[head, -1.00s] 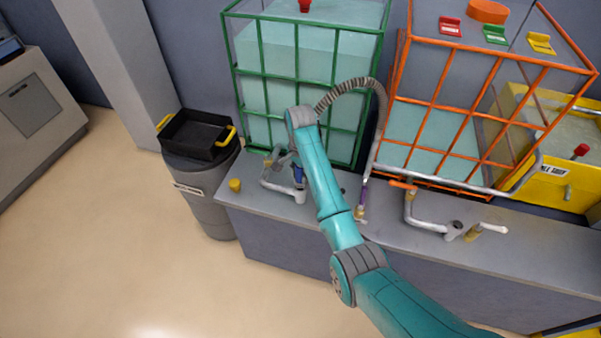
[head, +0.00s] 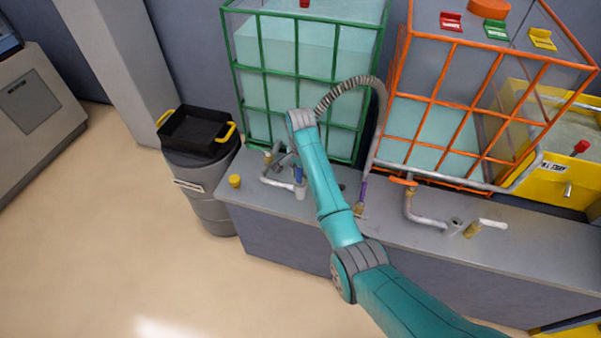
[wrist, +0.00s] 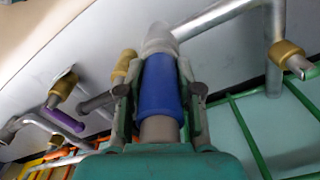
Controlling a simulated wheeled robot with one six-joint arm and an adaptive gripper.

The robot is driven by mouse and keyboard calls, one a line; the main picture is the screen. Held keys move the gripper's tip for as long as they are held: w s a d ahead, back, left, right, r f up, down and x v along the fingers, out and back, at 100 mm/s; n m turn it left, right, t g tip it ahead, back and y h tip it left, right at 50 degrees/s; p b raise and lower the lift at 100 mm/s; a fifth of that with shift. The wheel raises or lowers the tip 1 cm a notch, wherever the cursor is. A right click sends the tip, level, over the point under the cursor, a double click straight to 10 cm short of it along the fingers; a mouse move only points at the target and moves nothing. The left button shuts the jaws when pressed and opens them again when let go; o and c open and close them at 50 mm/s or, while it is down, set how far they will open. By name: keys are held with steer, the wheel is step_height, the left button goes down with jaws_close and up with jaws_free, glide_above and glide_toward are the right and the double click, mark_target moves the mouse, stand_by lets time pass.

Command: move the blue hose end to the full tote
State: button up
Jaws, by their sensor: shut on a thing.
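My gripper (wrist: 160,90) is shut on the blue hose end (wrist: 160,84), one finger on each side of it. In the wrist view the hose end's far tip meets a pale grey round fitting (wrist: 158,38); I cannot tell whether it is seated in it. In the head view the blue hose end (head: 298,174) shows just left of my arm, over the bench in front of the green-caged tote (head: 290,75). That tote has a high liquid level. The orange-caged tote (head: 432,125) at right has a lower level.
A grey bench (head: 400,240) carries pipes, an orange-handled valve (head: 403,182) and a purple hose end (head: 363,190). A ribbed grey hose (head: 352,82) arches behind my arm. A bin with a black tray (head: 195,130) stands left. A yellow sump (head: 560,180) is at right.

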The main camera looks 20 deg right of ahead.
steer(key=shift+f, duration=0.3)
steer(key=shift+r, duration=0.2)
steer(key=shift+r, duration=1.25)
steer(key=shift+f, duration=1.4)
stand_by(0.9)
steer(key=o, duration=1)
step_height(320, 180, up, 7)
steer(key=shift+r, duration=0.2)
steer(key=shift+c, duration=0.3)
